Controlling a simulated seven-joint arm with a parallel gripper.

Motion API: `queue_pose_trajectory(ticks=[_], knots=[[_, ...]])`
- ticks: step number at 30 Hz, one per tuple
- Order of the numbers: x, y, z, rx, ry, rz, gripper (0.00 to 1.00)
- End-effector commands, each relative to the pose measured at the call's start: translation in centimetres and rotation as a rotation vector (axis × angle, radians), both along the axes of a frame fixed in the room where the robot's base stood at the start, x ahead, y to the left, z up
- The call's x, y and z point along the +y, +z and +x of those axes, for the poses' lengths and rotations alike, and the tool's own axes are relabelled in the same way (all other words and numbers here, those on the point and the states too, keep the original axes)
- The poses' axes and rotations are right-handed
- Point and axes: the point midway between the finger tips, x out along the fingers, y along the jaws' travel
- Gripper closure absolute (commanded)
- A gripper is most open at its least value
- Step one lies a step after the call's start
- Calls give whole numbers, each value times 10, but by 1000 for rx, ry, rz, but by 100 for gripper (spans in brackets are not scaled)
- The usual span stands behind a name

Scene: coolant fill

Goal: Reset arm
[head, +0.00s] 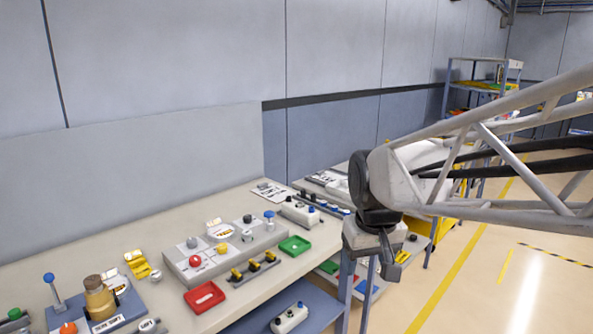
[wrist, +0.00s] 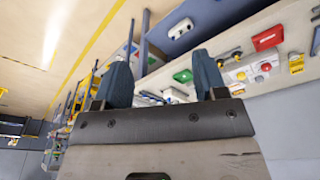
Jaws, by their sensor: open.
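My gripper (head: 387,250) hangs at the end of my arm, off the front right of the workbench (head: 240,306) in the head view. In the wrist view my gripper (wrist: 162,80) shows two blue-grey fingers set well apart, with nothing between them up close. The gripper is open and empty. It touches nothing that I can see. The fingers are small and partly dark in the head view.
A white box (head: 289,318) lies on the lower blue shelf. The floor (head: 480,290) at the right is clear.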

Motion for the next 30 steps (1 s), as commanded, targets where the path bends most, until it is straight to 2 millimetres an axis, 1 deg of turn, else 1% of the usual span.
queue_pose_trajectory(ticks=[1, 6, 12, 15, 18, 21, 24, 30], knots=[[-6, -1, -14, -6, -17, 1, 35], [-24, -11, -57, -22, -77, 8, 35], [-41, -27, -105, -38, -145, 14, 35], [-47, -35, -125, -46, -173, 17, 35], [-51, -41, -140, -53, -196, 19, 35], [-53, -46, -150, -57, -211, 20, 35], [-54, -48, -155, -58, -218, 21, 35], [-54, -49, -156, -58, -219, 21, 35]])
